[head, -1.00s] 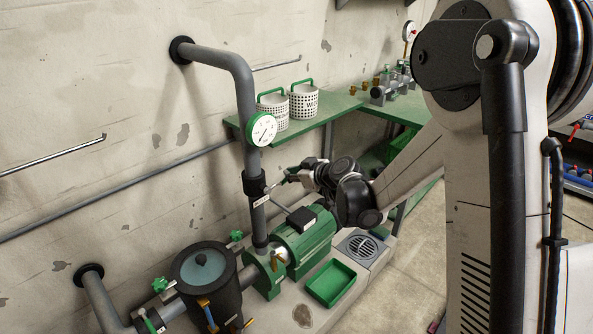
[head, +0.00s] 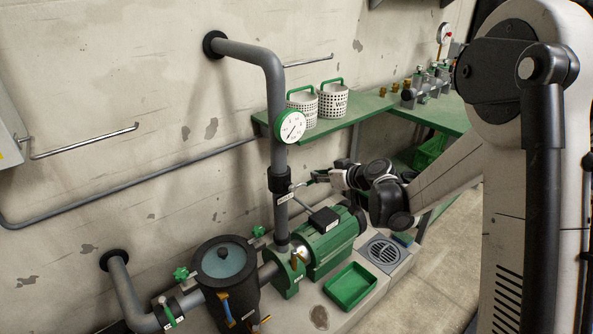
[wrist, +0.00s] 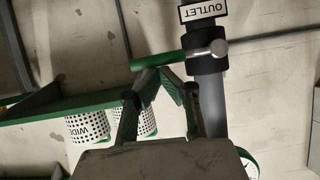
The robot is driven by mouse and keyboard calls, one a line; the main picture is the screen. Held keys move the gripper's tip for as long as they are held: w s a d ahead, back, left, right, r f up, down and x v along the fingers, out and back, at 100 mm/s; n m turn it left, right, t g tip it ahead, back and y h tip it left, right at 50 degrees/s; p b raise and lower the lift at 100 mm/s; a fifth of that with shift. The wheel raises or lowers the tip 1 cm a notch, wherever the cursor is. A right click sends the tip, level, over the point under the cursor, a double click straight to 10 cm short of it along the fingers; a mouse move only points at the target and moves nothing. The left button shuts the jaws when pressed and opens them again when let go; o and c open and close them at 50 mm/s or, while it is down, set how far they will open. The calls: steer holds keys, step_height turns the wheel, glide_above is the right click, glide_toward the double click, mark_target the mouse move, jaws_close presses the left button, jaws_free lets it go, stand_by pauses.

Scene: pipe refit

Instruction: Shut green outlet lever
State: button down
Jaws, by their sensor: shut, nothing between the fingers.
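The outlet valve (wrist: 207,48) is a dark collar on the upright grey pipe, with an OUTLET label (wrist: 203,10) that reads upside down in the wrist view. Its green lever (wrist: 157,59) sticks out crosswise to the pipe from a silver pivot. In the head view the valve (head: 279,183) sits below the gauge, and the lever is too small to make out well. My gripper (wrist: 163,74) is shut and empty, with its fingertips right at the green lever; I cannot tell whether they touch it. In the head view my gripper (head: 314,178) is just right of the pipe.
A green-rimmed gauge (head: 290,126) is on the pipe above the valve. A green shelf (head: 350,115) with two white baskets (head: 333,101) stands behind. Below are a green pump motor (head: 332,240), a dark strainer pot (head: 226,275) and a green tray (head: 350,286).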

steer(key=r+p, duration=0.2)
steer(key=r, duration=0.1)
steer(key=r+p, duration=0.1)
steer(key=shift+w+a+r, duration=0.2)
steer(key=shift+w+a, duration=0.05)
steer(key=shift+w, duration=0.05)
steer(key=p+v, duration=0.2)
steer(key=v, duration=0.7)
steer(key=shift+s+d, duration=0.3)
steer(key=shift+s, duration=0.1)
steer(key=s+d+r+m+g+h+p, duration=0.25)
steer(key=s+r+p, duration=0.25)
steer(key=s+r, duration=0.8)
steer(key=s+d+r+m+h+p, duration=0.1)
steer(key=s+d+m+h+p, duration=0.1)
steer(key=s, duration=0.8)
steer(key=s+d+r+m+h+p, duration=0.2)
steer(key=s+d+m+h, duration=0.1)
steer(key=s, duration=0.8)
steer(key=shift+d+h+p, duration=0.35)
steer(key=shift+d+h, duration=0.2)
steer(key=shift+d, duration=0.1)
